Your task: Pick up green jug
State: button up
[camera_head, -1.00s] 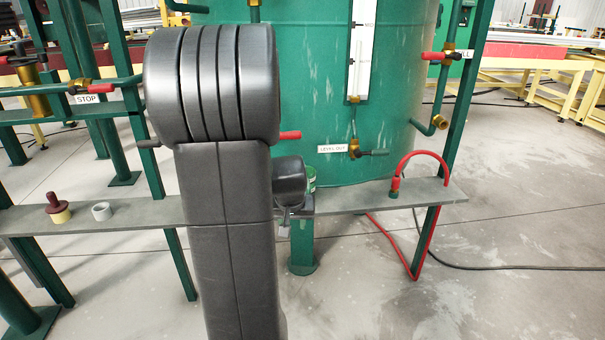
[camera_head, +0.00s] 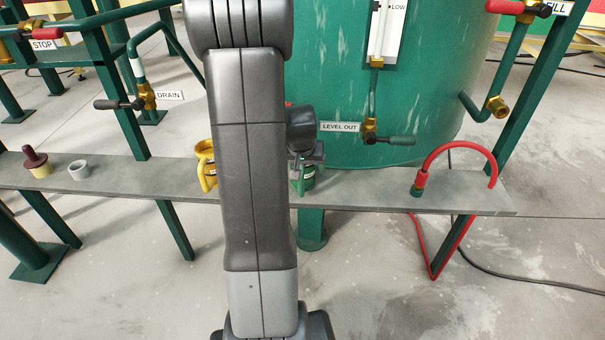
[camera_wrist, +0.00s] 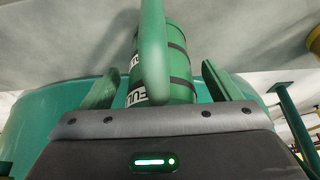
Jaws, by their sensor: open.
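The green jug (camera_head: 308,180) stands on the grey shelf (camera_head: 370,187), partly hidden behind my arm and gripper. In the wrist view the green jug (camera_wrist: 178,62) has dark bands, a white label and a thick green handle toward the camera. My gripper (camera_wrist: 157,68) is open, with one finger on each side of the jug and its handle. I see gaps beside the fingers, so they do not appear closed on it. In the head view my gripper (camera_head: 304,160) is at the jug, mostly hidden by my wrist.
A yellow jug (camera_head: 206,165) stands left of my arm on the shelf. Further left are a grey ring (camera_head: 79,171) and a dark red-topped piece (camera_head: 38,163). A red hose (camera_head: 458,147) arches at right. The green tank (camera_head: 340,90) with a level-out valve (camera_head: 371,136) rises behind.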

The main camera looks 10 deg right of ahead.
jog(key=c, duration=1.1)
jog(key=shift+r, duration=0.1)
